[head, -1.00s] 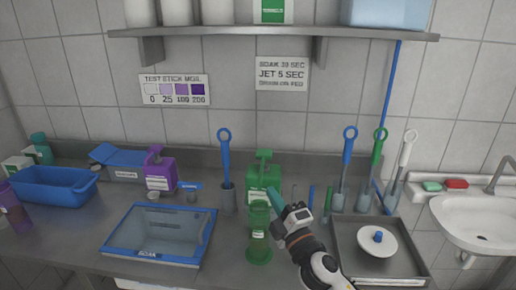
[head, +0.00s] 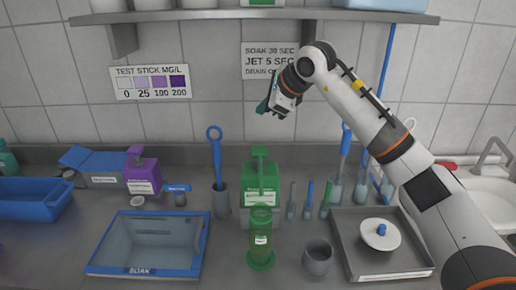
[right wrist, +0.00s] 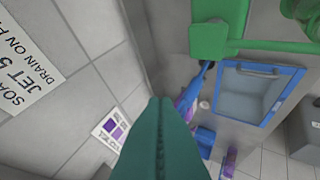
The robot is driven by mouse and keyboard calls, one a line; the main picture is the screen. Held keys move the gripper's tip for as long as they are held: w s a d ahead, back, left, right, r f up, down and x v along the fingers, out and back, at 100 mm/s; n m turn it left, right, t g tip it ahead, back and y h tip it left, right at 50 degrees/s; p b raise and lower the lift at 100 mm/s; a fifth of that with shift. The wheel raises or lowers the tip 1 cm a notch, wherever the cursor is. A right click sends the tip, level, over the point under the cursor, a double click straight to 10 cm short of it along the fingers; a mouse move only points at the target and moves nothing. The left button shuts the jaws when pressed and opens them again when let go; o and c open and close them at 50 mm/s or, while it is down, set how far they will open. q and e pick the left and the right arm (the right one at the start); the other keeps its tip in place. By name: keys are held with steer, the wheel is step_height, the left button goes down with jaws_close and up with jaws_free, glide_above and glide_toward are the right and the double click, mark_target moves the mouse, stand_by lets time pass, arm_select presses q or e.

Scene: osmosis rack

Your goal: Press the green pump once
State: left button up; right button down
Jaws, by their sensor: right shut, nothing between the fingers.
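The green pump (head: 261,190) is a green bottle with a white label, standing upright on the counter by the back wall. Its pump head (head: 260,153) is on top and looks raised. My right gripper (head: 263,107) has teal fingers and is in the air above the pump head, apart from it. Its fingers (right wrist: 158,140) are together with nothing between them in the right wrist view. There, green parts of the pump (right wrist: 212,38) fill the upper right, close to the camera. My left gripper is in neither current view.
A green cylinder (head: 261,240) stands in front of the pump, with a grey cup (head: 318,258) to its right. A blue-rimmed tray (head: 150,245) and purple bottle (head: 142,172) are at left. A blue-handled brush (head: 215,155) stands beside the pump. A shelf (head: 250,15) hangs above.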

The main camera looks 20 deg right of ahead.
steer(key=shift+w+a+f, duration=0.1)
steer(key=shift+f, duration=0.05)
steer(key=b, duration=0.5)
glide_above(260, 150)
steer(key=s, duration=0.1)
steer(key=f, duration=0.7)
steer(key=shift+s+d+f, duration=0.1)
steer(key=shift+d+f, duration=0.1)
steer(key=shift+d, duration=0.1)
steer(key=shift+f+b, duration=0.65)
steer(key=shift+f, duration=0.1)
stand_by(0.6)
steer(key=shift+f, duration=0.25)
steer(key=shift+f+b, duration=1)
steer(key=shift+f, duration=0.15)
stand_by(0.8)
steer(key=shift+r, duration=0.1)
